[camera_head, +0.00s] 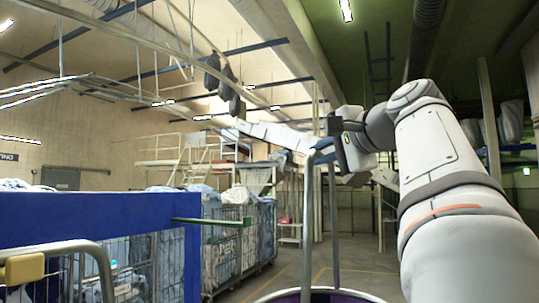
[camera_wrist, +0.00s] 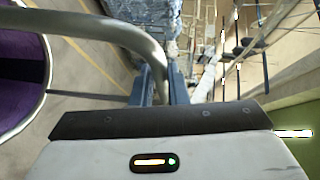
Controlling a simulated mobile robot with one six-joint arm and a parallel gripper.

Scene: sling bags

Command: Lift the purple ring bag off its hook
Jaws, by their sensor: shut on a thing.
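The purple ring bag (camera_head: 318,297) shows at the bottom edge of the head view, only the top of its round rim and purple inside visible. Its grey tube handle rises from the rim to my gripper (camera_head: 324,150), which is shut on the handle near its top. In the wrist view the handle passes between the fingers (camera_wrist: 155,88), and the purple bag (camera_wrist: 18,75) is at the left edge. A green hook (camera_head: 212,221) sticks out to the right from a blue rail. In the head view its tip is bare and left of the handle. The bag's lower part is out of view.
The blue rail (camera_head: 100,222) fills the lower left. Another grey tube handle with a yellowish block (camera_head: 24,268) stands before it. Wire cages of pale laundry (camera_head: 232,240) stand behind. Open floor (camera_head: 275,285) lies right of the cages.

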